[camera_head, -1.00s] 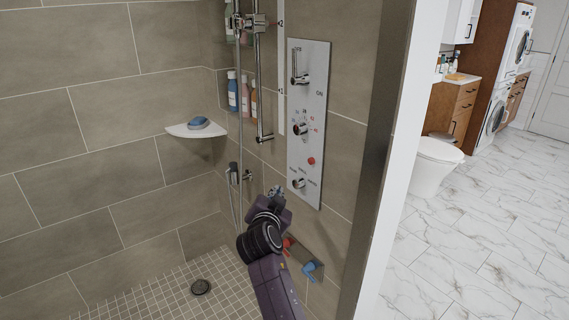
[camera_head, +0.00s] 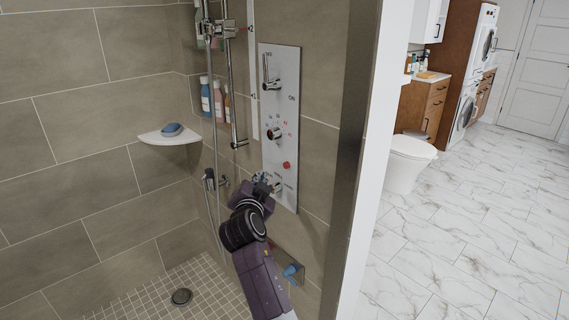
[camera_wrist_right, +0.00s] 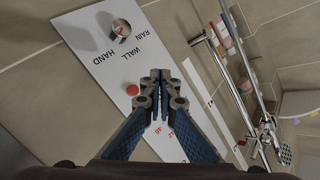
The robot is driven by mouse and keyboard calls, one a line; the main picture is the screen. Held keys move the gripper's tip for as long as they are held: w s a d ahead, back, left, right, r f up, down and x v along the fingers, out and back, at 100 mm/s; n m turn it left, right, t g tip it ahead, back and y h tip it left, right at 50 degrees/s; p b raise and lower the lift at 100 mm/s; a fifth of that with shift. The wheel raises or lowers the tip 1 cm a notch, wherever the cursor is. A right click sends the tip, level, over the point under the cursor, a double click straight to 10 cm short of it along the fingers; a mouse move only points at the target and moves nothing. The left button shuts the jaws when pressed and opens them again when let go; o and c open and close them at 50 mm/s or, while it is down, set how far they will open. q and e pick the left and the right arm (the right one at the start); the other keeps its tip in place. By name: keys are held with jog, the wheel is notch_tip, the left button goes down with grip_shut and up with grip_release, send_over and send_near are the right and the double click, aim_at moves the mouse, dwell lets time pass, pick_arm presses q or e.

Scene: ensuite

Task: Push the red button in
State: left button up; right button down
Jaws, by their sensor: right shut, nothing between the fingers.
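The red button (camera_head: 287,165) sits on the white shower control panel (camera_head: 283,95), below the middle knob and above the bottom knob. In the right wrist view the red button (camera_wrist_right: 132,90) shows just left of the fingertips, with clear panel around it. My right gripper (camera_head: 262,180) is low in front of the panel, near the bottom knob, and below and left of the button. In the right wrist view my right gripper (camera_wrist_right: 160,76) has its fingertips together with nothing between them. I cannot tell the exact gap to the panel. My left gripper is not in view.
The panel carries a top lever (camera_head: 269,84), a middle knob (camera_head: 274,133) and a bottom knob (camera_wrist_right: 121,29). A shower rail (camera_head: 229,75) runs left of it. The shower floor is mostly clear.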

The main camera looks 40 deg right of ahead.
aim_at(286, 165)
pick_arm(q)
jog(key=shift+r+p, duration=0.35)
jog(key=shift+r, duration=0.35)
pick_arm(e)
jog(key=shift+w+d, duration=0.2)
jog(key=shift+d, duration=2.6)
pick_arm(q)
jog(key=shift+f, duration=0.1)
pick_arm(e)
jog(key=shift+d, duration=0.4)
jog(key=shift+d, duration=0.45)
jog(key=shift+a, duration=0.1)
pick_arm(q)
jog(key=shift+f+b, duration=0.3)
jog(key=shift+b, duration=0.05)
pick_arm(e)
jog(key=shift+a, duration=0.85)
